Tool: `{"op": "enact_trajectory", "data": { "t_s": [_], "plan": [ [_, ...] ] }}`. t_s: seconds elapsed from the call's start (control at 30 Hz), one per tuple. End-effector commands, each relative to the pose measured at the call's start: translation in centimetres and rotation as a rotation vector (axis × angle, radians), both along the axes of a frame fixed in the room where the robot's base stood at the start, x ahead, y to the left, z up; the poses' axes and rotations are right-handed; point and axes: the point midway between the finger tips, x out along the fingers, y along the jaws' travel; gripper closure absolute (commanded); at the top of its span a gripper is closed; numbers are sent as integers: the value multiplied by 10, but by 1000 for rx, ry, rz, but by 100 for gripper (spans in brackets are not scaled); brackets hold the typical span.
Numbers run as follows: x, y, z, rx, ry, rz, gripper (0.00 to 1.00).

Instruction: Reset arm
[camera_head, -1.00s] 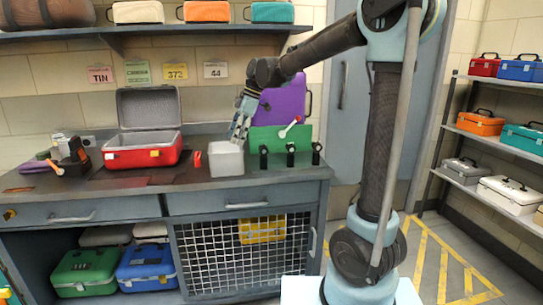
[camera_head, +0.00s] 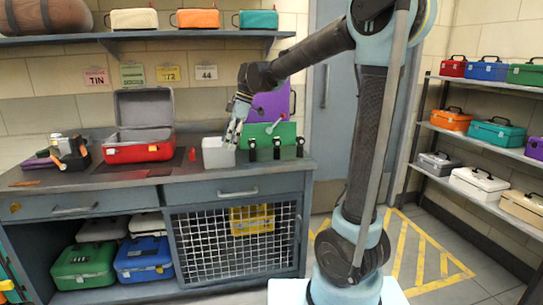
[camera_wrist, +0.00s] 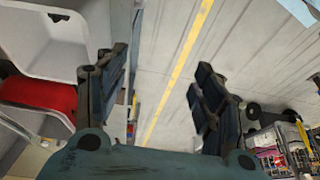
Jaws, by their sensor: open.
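My arm reaches left from its column, with the forearm roughly level and the wrist bent down. My gripper (camera_head: 232,139) points down just over the right part of a small white bin (camera_head: 217,154) on the workbench. In the wrist view my gripper (camera_wrist: 160,85) shows two dark fingers spread apart with nothing between them. In the head view I cannot tell whether the fingers touch the bin.
An open red toolbox (camera_head: 140,153) stands left of the bin. Toolboxes fill the right rack (camera_head: 425,127). A yellow-striped floor area (camera_head: 432,257) between looks clear.

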Motion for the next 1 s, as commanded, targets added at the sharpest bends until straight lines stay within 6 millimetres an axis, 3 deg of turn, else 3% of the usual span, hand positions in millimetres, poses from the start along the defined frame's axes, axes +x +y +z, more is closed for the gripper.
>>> {"op": "enact_trajectory", "data": {
  "t_s": [0.27,0.47,0.7,1.0],
  "plan": [
    [-16,-49,-4,-35,15,-163,38],
    [-39,-102,-14,-73,32,-365,38],
    [-80,-174,-38,-122,57,-672,38],
    [-137,-249,-81,-162,81,-1061,38]
  ]
}}
